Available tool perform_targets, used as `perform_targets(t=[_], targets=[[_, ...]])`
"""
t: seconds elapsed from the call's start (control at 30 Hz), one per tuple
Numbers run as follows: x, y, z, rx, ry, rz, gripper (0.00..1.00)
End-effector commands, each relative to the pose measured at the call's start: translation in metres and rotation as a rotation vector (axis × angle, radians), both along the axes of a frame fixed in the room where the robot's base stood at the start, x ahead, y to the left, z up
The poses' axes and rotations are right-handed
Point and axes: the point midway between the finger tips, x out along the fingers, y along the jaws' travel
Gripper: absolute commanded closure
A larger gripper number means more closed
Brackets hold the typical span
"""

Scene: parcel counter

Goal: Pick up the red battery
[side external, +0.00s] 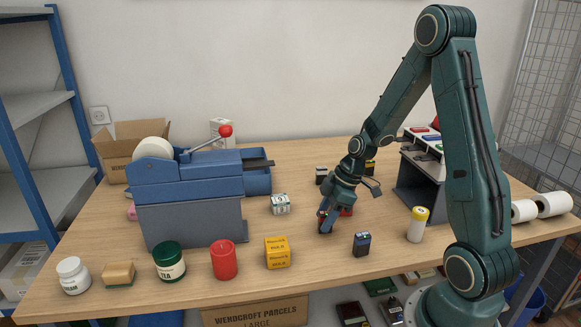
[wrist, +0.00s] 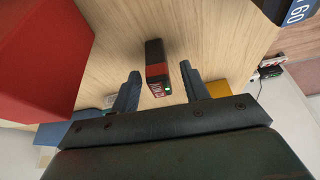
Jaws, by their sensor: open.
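The red battery (wrist: 157,70), a small block with a red body and a black end, stands on the wooden counter. In the wrist view it shows between the two fingers of my gripper (wrist: 160,72), which are apart with a gap on each side. I cannot tell whether they reach down around it. In the side view my gripper (side external: 330,218) is low over the counter, pointing down, and mostly hides the battery (side external: 321,214).
A larger red block (wrist: 35,60) is close on the left in the wrist view. A dark blue battery (side external: 362,244) and a yellow-capped white cylinder (side external: 417,224) stand to the right. A yellow box (side external: 277,253) and a blue machine (side external: 190,200) are left.

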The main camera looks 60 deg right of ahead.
Motion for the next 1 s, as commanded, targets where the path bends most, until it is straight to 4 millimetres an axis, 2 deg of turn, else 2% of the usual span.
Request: perform_targets(t=[0.07, 0.2, 0.3, 0.73, 1.0], targets=[[0.000, 0.000, 0.000, 0.000, 0.000, 0.000, 0.56], [0.000, 0.000, 0.000, 0.000, 0.000, 0.000, 0.84], [0.000, 0.000, 0.000, 0.000, 0.000, 0.000, 1.00], [0.000, 0.000, 0.004, 0.000, -0.002, 0.001, 1.00], [0.001, -0.001, 0.025, -0.003, -0.004, 0.000, 1.00]])
